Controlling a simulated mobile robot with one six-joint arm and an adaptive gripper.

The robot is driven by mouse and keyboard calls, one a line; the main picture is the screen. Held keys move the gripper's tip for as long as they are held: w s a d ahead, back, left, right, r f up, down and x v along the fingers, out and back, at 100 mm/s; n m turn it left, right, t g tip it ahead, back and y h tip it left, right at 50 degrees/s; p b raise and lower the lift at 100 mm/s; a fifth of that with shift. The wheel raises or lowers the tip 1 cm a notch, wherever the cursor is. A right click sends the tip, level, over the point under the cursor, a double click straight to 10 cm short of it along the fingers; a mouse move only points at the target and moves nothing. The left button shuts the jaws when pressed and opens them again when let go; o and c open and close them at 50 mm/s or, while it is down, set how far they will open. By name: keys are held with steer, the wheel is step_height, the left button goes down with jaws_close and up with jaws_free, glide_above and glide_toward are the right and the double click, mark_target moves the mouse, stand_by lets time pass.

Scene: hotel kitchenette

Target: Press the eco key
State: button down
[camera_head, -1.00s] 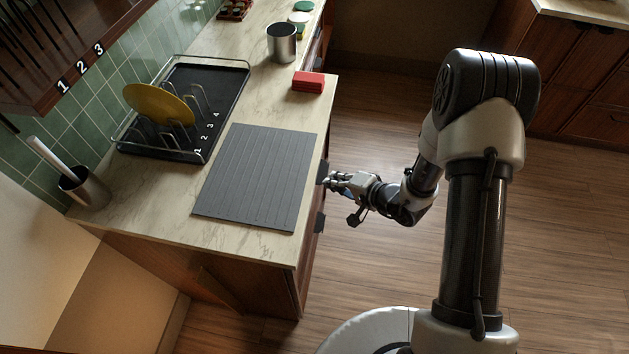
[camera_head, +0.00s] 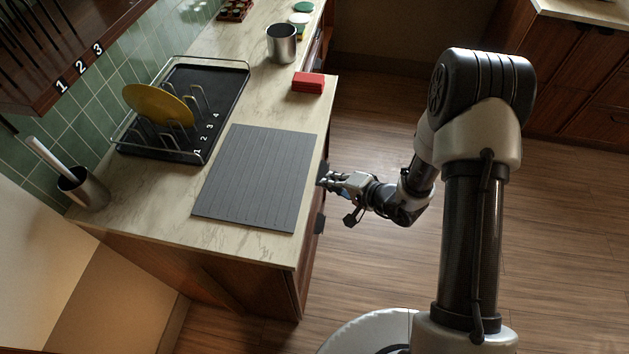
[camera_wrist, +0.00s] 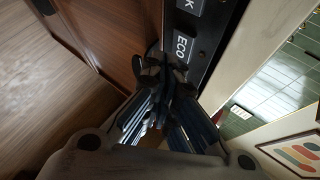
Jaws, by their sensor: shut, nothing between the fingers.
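I cannot tell whether the tips touch the key. In the head view my gripper (camera_head: 325,177) is at the front edge of the counter, beside the grey mat. The key is hidden in the head view.
Another key (camera_wrist: 190,5) lies beyond the eco key. The counter (camera_head: 250,255) carries a grey ribbed mat (camera_head: 255,178), a dish rack (camera_head: 222,98) with a yellow plate (camera_head: 155,104), a red block (camera_head: 308,83) and a metal pot (camera_head: 282,43). The floor (camera_head: 375,130) beside the counter is clear.

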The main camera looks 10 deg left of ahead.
steer(key=shift+a, duration=0.1)
stand_by(0.6)
steer(key=shift+a+b, duration=0.35)
steer(key=shift+b, duration=0.2)
steer(key=shift+a+b, duration=0.3)
steer(key=shift+a, duration=0.05)
stand_by(0.3)
steer(key=shift+d, duration=0.1)
steer(key=shift+d+b, duration=0.4)
steer(key=shift+d, duration=0.3)
steer(key=shift+s+d+b, duration=0.1)
steer(key=shift+d+b, duration=0.5)
steer(key=shift+d, duration=1.9)
